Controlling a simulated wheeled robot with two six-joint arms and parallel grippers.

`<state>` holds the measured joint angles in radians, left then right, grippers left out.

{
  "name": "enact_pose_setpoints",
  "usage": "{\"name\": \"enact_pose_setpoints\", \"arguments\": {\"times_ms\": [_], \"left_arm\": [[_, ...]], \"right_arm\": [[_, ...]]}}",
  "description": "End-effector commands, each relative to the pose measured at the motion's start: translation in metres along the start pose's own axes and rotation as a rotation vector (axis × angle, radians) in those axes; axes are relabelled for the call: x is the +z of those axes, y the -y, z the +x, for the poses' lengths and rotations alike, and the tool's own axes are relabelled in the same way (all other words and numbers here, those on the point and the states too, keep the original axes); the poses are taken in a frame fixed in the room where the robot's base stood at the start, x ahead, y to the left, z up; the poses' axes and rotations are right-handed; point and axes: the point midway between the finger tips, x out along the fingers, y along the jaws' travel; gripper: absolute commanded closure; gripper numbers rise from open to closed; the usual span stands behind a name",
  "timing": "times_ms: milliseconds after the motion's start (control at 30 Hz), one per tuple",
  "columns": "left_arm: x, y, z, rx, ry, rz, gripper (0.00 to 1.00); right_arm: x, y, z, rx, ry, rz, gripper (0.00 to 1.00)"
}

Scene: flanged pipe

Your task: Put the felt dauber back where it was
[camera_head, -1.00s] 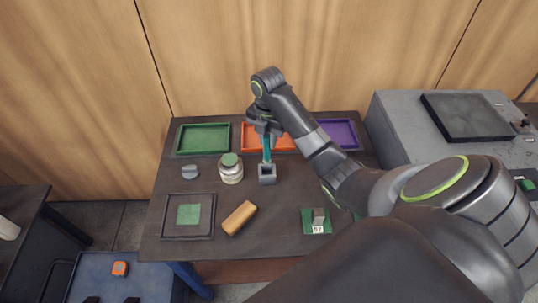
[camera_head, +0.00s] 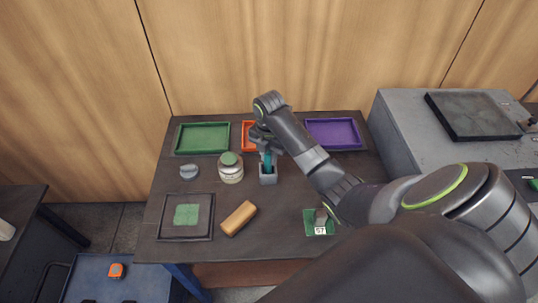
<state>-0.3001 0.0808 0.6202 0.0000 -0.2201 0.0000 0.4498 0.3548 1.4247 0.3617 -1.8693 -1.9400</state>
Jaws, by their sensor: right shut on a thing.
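The felt dauber (camera_head: 267,160) shows as a teal upright handle under my right gripper (camera_head: 267,149). My right gripper is shut on it. The dauber's lower end is in or just over the small grey square holder (camera_head: 268,179); I cannot tell if it touches the bottom. The gripper hides the dauber's top. My left gripper is not in view.
A white jar with a green lid (camera_head: 230,167) stands close left of the holder. Green (camera_head: 203,151), orange (camera_head: 248,144) and purple (camera_head: 332,146) trays line the back. A tan block (camera_head: 239,218), a dark-framed tray (camera_head: 162,229) and a green card (camera_head: 312,229) lie in front.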

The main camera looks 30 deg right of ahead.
Motion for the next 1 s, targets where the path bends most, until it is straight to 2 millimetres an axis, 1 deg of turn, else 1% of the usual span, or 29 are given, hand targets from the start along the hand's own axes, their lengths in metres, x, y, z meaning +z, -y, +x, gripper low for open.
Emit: {"name": "enact_pose_setpoints", "arguments": {"times_ms": [33, 67, 200, 233, 500, 633, 733, 867, 900, 1000], "left_arm": [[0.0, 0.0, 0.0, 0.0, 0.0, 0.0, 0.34], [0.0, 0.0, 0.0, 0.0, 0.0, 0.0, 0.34], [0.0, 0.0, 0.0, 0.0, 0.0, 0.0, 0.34], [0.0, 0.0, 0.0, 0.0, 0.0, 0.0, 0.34], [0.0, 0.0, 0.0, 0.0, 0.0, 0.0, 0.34], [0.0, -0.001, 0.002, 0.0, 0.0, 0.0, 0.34], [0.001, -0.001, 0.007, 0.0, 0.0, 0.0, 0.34], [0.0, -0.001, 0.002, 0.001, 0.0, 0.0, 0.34], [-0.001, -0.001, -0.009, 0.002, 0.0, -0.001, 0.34], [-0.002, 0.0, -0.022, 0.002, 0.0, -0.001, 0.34]], "right_arm": [[0.0, 0.0, 0.002, -0.001, -0.001, 0.0, 1.0], [0.0, 0.0, 0.003, -0.001, -0.001, 0.0, 0.78], [0.0, 0.0, 0.002, -0.001, 0.0, 0.0, 0.6], [0.0, 0.0, 0.002, -0.001, 0.0, 0.0, 0.57], [0.0, 0.0, 0.001, 0.0, 0.0, 0.0, 0.57], [0.001, -0.001, -0.007, 0.002, 0.002, -0.001, 0.57], [0.001, -0.001, -0.023, 0.004, 0.004, -0.001, 0.57], [0.001, -0.001, -0.056, 0.004, 0.004, -0.002, 0.57], [0.0, 0.0, -0.063, -0.001, 0.0, 0.0, 0.57], [0.0, 0.0, -0.076, -0.001, -0.001, 0.0, 0.57]]}}
